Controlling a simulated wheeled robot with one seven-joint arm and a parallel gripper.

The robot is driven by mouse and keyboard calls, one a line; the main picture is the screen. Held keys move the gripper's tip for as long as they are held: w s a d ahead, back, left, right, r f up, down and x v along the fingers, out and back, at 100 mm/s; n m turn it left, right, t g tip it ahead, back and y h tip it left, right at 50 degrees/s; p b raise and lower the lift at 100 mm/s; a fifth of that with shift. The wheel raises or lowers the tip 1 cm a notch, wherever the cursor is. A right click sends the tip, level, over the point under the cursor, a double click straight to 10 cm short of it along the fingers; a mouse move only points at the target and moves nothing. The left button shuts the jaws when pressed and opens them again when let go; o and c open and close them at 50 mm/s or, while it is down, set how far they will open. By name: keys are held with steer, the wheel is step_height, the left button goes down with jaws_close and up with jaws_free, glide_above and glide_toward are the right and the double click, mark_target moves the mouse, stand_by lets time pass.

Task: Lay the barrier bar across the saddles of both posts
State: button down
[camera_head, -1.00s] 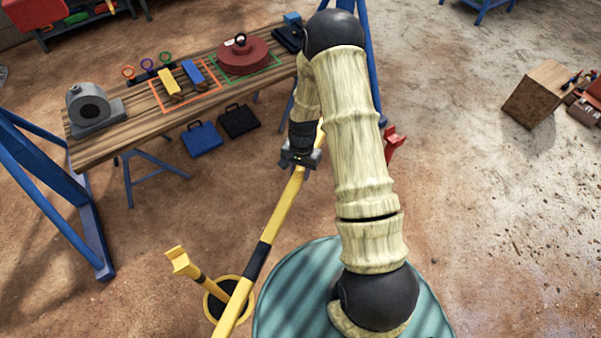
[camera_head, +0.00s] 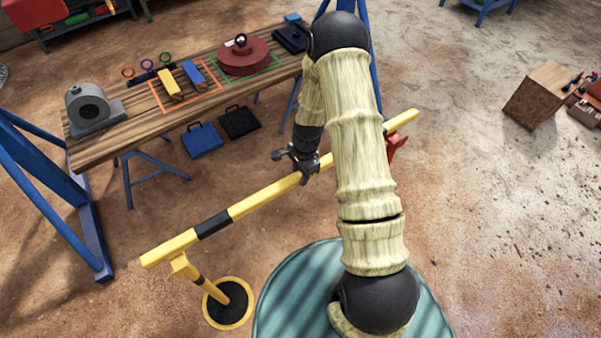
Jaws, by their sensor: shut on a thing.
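The barrier bar (camera_head: 265,202) is yellow with black bands. It stretches from the lower left to the upper right in the head view, passing behind my arm. My gripper (camera_head: 304,175) is shut on the bar near its middle. The yellow post (camera_head: 211,290) stands at the lower left on a round black base with a yellow rim. Its saddle (camera_head: 181,265) shows just below the bar's left end; whether they touch, I cannot tell. A red saddle-like piece (camera_head: 396,146) shows just below the bar's right part, and my arm hides what is under it.
A wooden workbench (camera_head: 140,129) on blue trestles stands behind, with a grey machine part (camera_head: 92,107), a red round part (camera_head: 242,57) and small tools. Two cases (camera_head: 202,141) are below its front edge. A wooden box (camera_head: 540,95) is at the right.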

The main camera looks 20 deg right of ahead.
step_height(320, 180, down, 9)
steer(key=b, duration=0.5)
steer(key=shift+b, duration=0.4)
steer(key=shift+f, duration=0.2)
stand_by(1.5)
steer(key=c, duration=0.9)
jaws_free()
steer(key=shift+w+d+r+p, duration=0.1)
steer(key=shift+d+r+p, duration=0.1)
steer(key=shift+r+p, duration=1.35)
steer(key=shift+w+d+r+p, duration=0.1)
steer(key=shift+d+r+p, duration=0.15)
steer(key=shift+r+p, duration=1.3)
steer(key=shift+d+r+p, duration=0.2)
steer(key=shift+r+p, duration=0.45)
steer(key=shift+r, duration=1.75)
steer(key=shift+r+p, duration=2.15)
steer(key=shift+r, duration=0.8)
